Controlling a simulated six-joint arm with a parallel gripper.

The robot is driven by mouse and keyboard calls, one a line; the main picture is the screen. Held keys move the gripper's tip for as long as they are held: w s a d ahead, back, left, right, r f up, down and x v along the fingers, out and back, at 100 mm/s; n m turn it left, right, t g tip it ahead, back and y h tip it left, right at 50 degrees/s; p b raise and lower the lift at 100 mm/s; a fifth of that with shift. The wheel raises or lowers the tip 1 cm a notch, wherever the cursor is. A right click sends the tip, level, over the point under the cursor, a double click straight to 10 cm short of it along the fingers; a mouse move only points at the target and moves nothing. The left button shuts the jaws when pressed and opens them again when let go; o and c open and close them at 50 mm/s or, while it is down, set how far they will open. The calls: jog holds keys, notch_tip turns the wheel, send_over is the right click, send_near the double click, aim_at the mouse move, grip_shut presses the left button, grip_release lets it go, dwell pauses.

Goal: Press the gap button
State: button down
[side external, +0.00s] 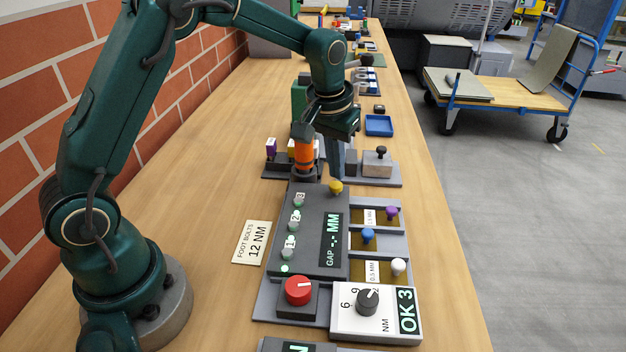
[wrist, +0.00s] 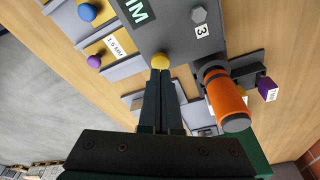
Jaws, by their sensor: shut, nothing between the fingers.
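The grey gap panel (side external: 318,215) lies on the bench and its display reads "GAP -.- MM". A yellow button (side external: 335,187) sits at the panel's far end; it also shows in the wrist view (wrist: 160,61). My gripper (side external: 337,174) is shut and empty, pointing down at the yellow button. In the wrist view the fingertips (wrist: 160,73) are right at the button's edge and cover part of it. I cannot tell whether they touch it.
An orange cylinder (side external: 304,155) stands close to my gripper. Numbered bolts line the panel's left. A red button (side external: 298,290) and a torque dial (side external: 367,301) with an "OK 3" display are at the near end. Purple, blue and white knobs line the right. The bench's left is mostly clear.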

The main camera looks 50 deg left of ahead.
aim_at(335, 185)
jog(key=shift+f, duration=0.1)
jog(key=shift+f, duration=0.95)
jog(key=shift+r, duration=3.05)
